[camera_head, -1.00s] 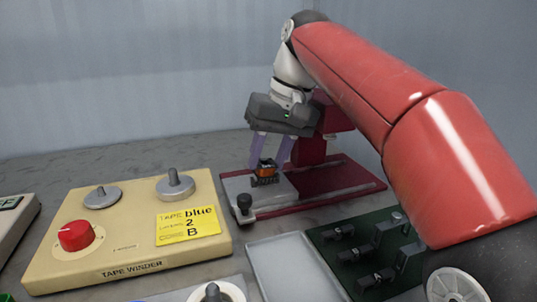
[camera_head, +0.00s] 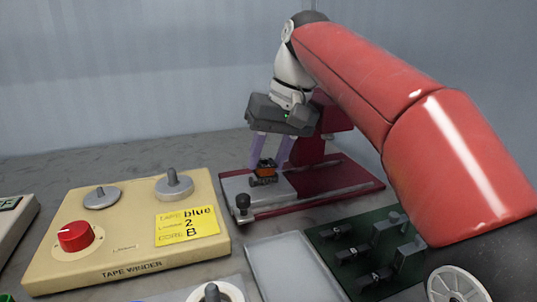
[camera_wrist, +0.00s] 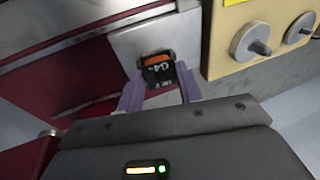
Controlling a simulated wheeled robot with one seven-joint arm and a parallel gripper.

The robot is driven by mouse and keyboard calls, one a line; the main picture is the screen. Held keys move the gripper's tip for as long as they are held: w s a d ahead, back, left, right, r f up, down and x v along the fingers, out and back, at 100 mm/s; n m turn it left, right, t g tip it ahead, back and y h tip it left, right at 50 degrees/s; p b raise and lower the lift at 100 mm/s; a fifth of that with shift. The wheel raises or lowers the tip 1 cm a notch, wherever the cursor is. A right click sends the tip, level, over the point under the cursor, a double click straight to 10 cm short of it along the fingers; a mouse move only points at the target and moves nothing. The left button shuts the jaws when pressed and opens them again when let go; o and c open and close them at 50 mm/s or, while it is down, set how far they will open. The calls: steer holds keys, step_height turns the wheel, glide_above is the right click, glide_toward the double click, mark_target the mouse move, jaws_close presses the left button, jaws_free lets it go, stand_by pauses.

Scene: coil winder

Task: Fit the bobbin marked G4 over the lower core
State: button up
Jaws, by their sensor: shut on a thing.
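The bobbin (camera_head: 264,175) is small and dark with an orange winding. In the wrist view the bobbin (camera_wrist: 158,72) shows white lettering that seems to read G4, turned over. My gripper (camera_head: 270,160) points down with its two purple fingers shut on the bobbin. It holds the bobbin at the grey plate (camera_head: 236,187) of the red winder stand (camera_head: 330,178). I cannot tell whether the bobbin touches the plate. No lower core shows clearly; the spot under the bobbin is hidden.
A cream tape winder (camera_head: 130,250) with a red knob and a yellow note stands at the left. An empty grey tray (camera_head: 292,270) and a green rack (camera_head: 330,235) with dark parts lie in front.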

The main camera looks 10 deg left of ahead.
steer(key=shift+f, duration=0.15)
steer(key=shift+f, duration=0.15)
steer(key=o, duration=1.1)
steer(key=p+v, duration=0.2)
steer(key=v, duration=0.6)
steer(key=shift+s, duration=0.1)
